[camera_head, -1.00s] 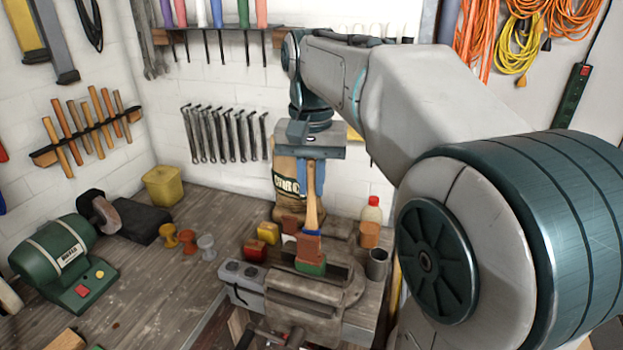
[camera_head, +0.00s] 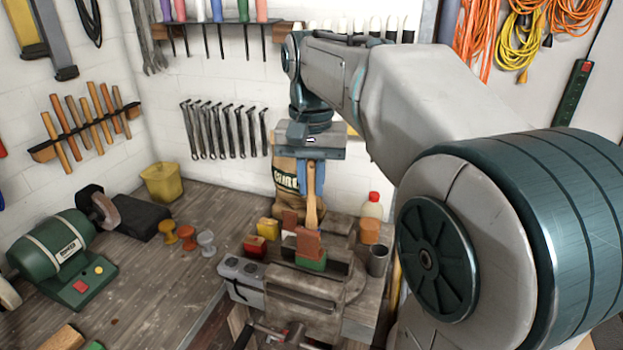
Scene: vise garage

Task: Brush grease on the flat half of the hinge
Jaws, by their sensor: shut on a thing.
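My gripper (camera_head: 311,178) points down at the back of the bench, its blue fingers shut on the wooden handle of a brush (camera_head: 312,207). The brush hangs roughly upright behind the vise (camera_head: 305,290). Its lower end is at or just behind a reddish-brown block (camera_head: 308,243) with a green base (camera_head: 311,264) at the vise jaws. I cannot tell whether they touch, or whether the block is part of the brush. A smaller reddish-brown piece (camera_head: 289,220) shows to the left of the handle. I cannot make out the hinge or its flat half clearly.
Small red (camera_head: 254,246) and yellow (camera_head: 268,229) items stand left of the vise. A red-capped bottle (camera_head: 372,207) and a dark grey cup (camera_head: 377,261) stand right. A printed sack (camera_head: 286,183) is behind the brush.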

